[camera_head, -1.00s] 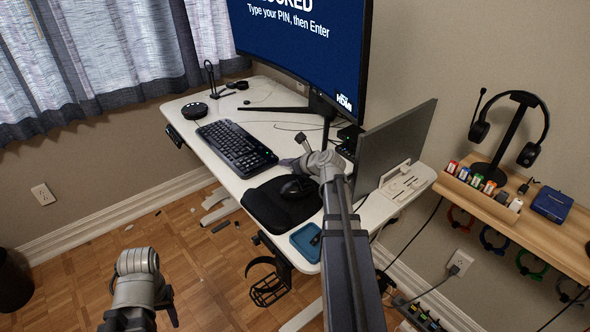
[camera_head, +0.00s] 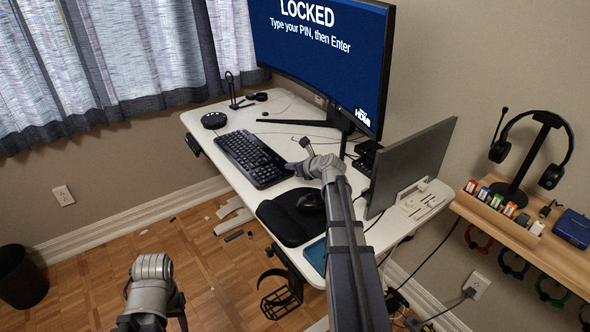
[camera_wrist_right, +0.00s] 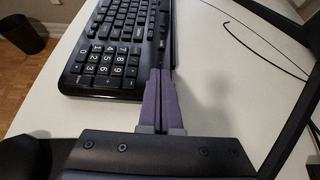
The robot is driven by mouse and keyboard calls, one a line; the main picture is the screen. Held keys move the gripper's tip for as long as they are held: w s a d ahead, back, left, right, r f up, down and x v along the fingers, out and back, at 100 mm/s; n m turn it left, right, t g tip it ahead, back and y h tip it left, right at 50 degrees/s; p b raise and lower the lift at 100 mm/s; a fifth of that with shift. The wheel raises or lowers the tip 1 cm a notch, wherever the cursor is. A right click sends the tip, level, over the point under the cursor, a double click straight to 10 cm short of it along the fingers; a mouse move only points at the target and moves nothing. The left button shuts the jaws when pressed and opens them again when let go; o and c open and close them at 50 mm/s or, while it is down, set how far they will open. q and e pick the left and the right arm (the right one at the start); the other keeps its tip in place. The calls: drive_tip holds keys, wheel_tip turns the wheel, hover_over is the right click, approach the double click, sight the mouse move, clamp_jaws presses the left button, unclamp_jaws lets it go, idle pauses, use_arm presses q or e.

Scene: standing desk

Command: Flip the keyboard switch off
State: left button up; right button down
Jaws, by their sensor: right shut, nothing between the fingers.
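The black keyboard (camera_head: 253,158) lies on the white desk, and its number pad end is near my right gripper (camera_head: 291,165). In the right wrist view the keyboard (camera_wrist_right: 112,52) fills the upper left. There the purple fingers of my right gripper (camera_wrist_right: 161,75) are shut together with nothing between them, at the keyboard's right side edge. I cannot tell whether they touch it. The switch cannot be made out in either view. My left arm shows at the lower left of the head view, but its fingers are not clear.
The large monitor (camera_head: 318,55) and a smaller screen (camera_head: 412,165) stand behind.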

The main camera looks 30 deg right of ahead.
idle(0.3)
drive_tip(key=shift+s, duration=0.3)
drive_tip(key=s, duration=0.3)
drive_tip(key=p+v, duration=0.4)
drive_tip(key=v, duration=0.4)
drive_tip(key=shift+s+d+r, duration=0.15)
drive_tip(key=shift+s+d, duration=0.05)
drive_tip(key=shift+p+v, duration=0.5)
drive_tip(key=shift+v, duration=0.35)
